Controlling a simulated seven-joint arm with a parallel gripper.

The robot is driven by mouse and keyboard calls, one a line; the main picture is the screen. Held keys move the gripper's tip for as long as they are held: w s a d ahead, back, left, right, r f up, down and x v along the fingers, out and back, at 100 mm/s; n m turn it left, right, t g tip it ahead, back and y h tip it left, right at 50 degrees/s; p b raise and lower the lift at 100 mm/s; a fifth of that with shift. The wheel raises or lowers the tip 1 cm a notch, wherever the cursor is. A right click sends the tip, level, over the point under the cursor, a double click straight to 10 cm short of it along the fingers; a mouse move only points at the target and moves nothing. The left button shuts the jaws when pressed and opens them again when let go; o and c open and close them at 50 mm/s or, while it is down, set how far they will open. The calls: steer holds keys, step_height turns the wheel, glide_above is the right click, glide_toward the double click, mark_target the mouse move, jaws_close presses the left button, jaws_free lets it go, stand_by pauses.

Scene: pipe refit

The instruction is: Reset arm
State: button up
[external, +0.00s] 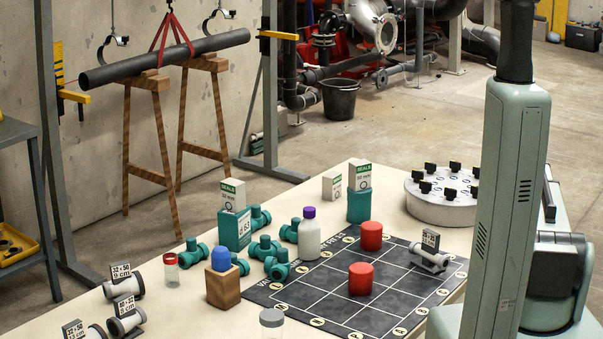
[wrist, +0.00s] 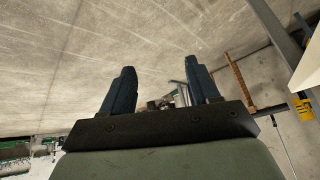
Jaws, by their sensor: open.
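In the wrist view my gripper (wrist: 158,88) shows its two dark fingers spread apart, with nothing between them. Behind the fingers are a bare concrete surface and part of a wooden trestle. My gripper is not in the external view. There my pale green arm (external: 507,200) rises at the right side of the table and leaves the picture at the top. My gripper touches none of the table's objects in these views.
The cream table (external: 190,300) carries a dark grid mat (external: 325,280) with two red cylinders (external: 361,278). Green pipe fittings (external: 265,248), a white bottle (external: 309,237), labelled boxes (external: 232,195), a wooden block (external: 223,287) and a round grey stand (external: 440,208) surround it. A pipe (external: 165,60) lies on trestles behind.

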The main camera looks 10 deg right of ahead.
steer(key=s+d+f+m+h, duration=0.1)
steer(key=s+d+f+m, duration=0.2)
steer(key=d, duration=0.4)
steer(key=s+d+f+m, duration=0.1)
steer(key=s+d+f, duration=0.3)
steer(key=d, duration=0.2)
steer(key=s+d+f+m+g+h, duration=0.1)
steer(key=s+d+f, duration=0.2)
steer(key=s+f, duration=0.35)
steer(key=s+d+f+g, duration=0.1)
steer(key=s+d+f, duration=0.35)
steer(key=f, duration=0.25)
steer(key=s+a+f+n+g, duration=0.1)
steer(key=s+a+f+g, duration=0.1)
steer(key=s+a+f, duration=0.6)
steer(key=s+a+f+n+g, duration=0.15)
steer(key=s+a, duration=0.35)
steer(key=a, duration=0.6)
steer(key=s+a+f+n+g, duration=0.1)
steer(key=s+a+f+g, duration=0.1)
steer(key=s+a+f, duration=0.6)
steer(key=s+a+r+g, duration=0.1)
steer(key=s+a+g, duration=0.1)
steer(key=s+a, duration=0.7)
steer(key=s+a+r+g, duration=0.2)
steer(key=s+a, duration=0.8)
steer(key=s, duration=0.7)
steer(key=shift+s+a+r+g, duration=0.15)
steer(key=shift+g, duration=0.5)
